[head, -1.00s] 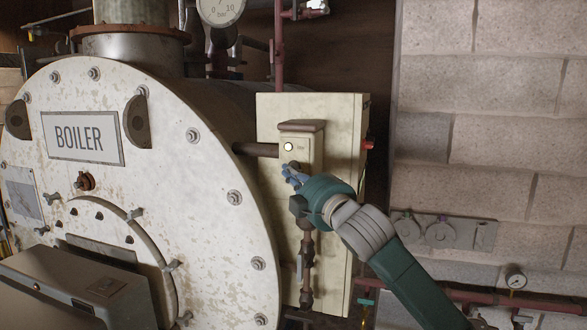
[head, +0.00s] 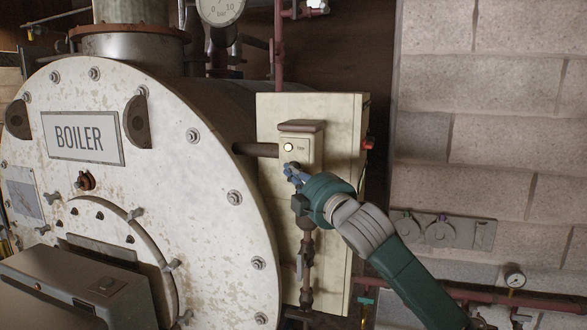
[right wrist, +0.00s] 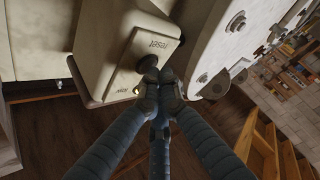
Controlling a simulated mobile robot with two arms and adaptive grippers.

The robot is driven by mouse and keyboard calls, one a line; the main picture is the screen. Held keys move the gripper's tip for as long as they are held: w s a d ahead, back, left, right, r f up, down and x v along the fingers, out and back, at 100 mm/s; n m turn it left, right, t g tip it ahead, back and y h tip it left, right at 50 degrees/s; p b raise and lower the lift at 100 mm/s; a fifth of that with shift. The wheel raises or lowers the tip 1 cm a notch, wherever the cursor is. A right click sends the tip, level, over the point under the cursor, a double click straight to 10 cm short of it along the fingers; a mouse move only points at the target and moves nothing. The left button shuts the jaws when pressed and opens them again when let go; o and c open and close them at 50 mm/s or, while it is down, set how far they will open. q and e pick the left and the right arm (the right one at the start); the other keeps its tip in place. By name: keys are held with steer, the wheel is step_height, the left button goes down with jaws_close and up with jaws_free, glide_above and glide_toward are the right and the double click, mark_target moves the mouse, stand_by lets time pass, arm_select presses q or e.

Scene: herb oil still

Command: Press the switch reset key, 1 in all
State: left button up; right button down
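The switch box (head: 301,140) is a small cream housing on a larger cream panel beside the boiler. A small round pale lamp (head: 289,147) is on its upper face. In the right wrist view the box face (right wrist: 138,52) carries the word "RESET". The dark round reset key (right wrist: 148,63) shows beside that word, right at my fingertips. My right gripper (head: 291,171) is at the lower part of the switch box. In the right wrist view its blue fingers (right wrist: 157,78) are drawn together, with nothing held, and appear to touch the key. How far the key is pressed is hidden.
The round white boiler front (head: 200,220) fills the left. A dark valve and pipe (head: 307,250) hang below the box, close to my right gripper. A red knob (head: 369,144) sticks out of the panel's right side. A block wall (head: 500,150) stands on the right.

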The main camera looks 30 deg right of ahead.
steer(key=shift+w+d, duration=0.1)
stand_by(0.6)
steer(key=shift+s+a, duration=0.5)
steer(key=shift+a, duration=0.05)
steer(key=s+a, duration=0.3)
steer(key=shift+s+a, duration=0.1)
steer(key=shift+a, duration=0.3)
stand_by(0.7)
